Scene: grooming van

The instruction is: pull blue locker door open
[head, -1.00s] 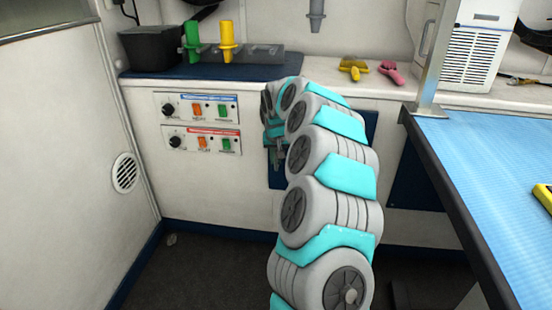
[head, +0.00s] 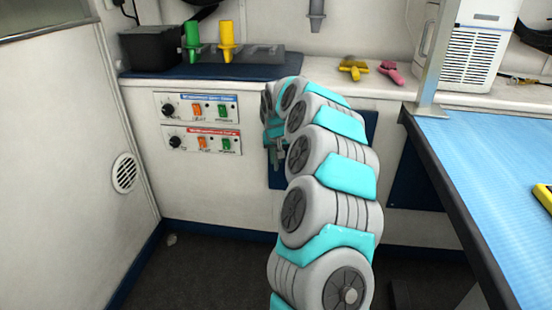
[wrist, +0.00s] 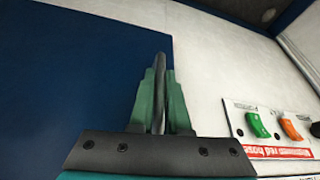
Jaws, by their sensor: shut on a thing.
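The blue locker door (head: 275,180) is set in the white cabinet front, mostly hidden behind my arm in the head view. In the wrist view the door (wrist: 75,75) fills the left side, with its straight edge beside a white panel. A dark bar handle (wrist: 161,68) stands near that edge. My gripper (wrist: 161,100) is shut on the handle, with one green finger on each side of it. In the head view my gripper (head: 277,158) is small and partly hidden by my wrist. I see no clear gap at the door's edge.
Two control panels (head: 198,122) with knobs and switches sit left of the door. The counter (head: 330,92) above holds green and yellow nozzles, a black bin (head: 150,48) and brushes. A blue-topped table (head: 490,165) stands close on the right.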

